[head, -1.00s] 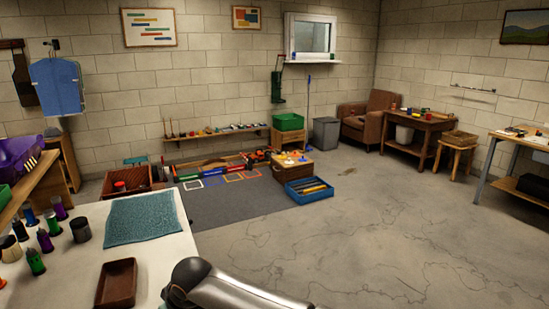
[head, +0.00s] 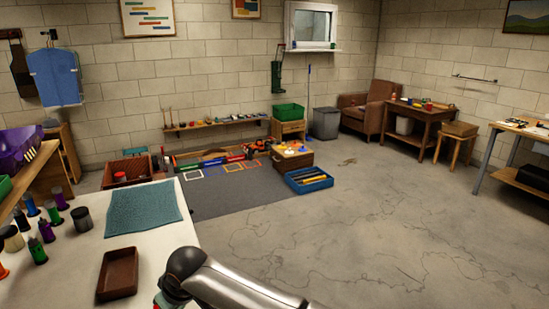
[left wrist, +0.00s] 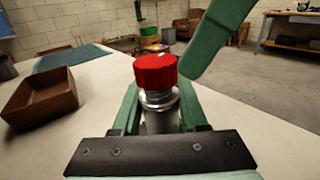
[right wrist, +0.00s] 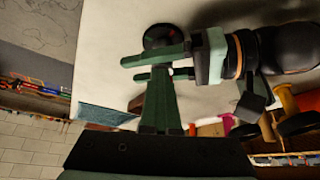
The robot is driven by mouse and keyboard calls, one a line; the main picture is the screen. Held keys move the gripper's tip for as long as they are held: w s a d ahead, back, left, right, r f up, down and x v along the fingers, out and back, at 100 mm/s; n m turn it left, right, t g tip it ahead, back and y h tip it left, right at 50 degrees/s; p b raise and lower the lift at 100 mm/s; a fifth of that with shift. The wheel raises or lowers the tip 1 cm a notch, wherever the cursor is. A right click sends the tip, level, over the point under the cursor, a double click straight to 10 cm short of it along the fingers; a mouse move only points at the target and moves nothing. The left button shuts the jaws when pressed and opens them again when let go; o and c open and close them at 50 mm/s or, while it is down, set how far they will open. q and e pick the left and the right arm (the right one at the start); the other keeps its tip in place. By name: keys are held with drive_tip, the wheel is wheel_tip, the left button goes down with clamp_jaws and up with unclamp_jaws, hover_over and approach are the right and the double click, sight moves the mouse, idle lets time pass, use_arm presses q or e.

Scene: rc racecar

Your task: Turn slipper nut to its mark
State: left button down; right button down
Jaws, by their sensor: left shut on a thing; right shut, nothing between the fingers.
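A red ribbed slipper nut (left wrist: 156,72) sits on top of a silver threaded shaft (left wrist: 160,100) in the left wrist view. A small pale mark shows on the nut's top. My left gripper (left wrist: 159,104) is shut on the shaft part, below the red nut, and holds it upright. My right gripper (right wrist: 158,98) is shut and empty. Its green fingers slant in from the upper right in the left wrist view, close beside the nut; I cannot tell whether they touch it.
A white table (head: 165,240) carries a brown tray (head: 118,273), a teal cloth (head: 143,207) and several small bottles and jars at the left. A purple bin (head: 20,145) stands on a shelf beyond them. The open floor (head: 370,230) is clear to the right.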

use_arm(q)
drive_tip(key=shift+d, duration=0.15)
use_arm(e)
drive_tip(key=shift+s+a, duration=0.4)
drive_tip(key=shift+d, duration=0.15)
wheel_tip(320, 180, up, 6)
drive_tip(key=shift+s+d, duration=0.15)
drive_tip(key=shift+d, duration=0.1)
idle(0.3)
wheel_tip(320, 180, down, 6)
drive_tip(key=shift+d, duration=0.2)
idle(0.8)
drive_tip(key=shift+w+a, duration=0.35)
drive_tip(key=shift+w, duration=0.1)
idle(0.8)
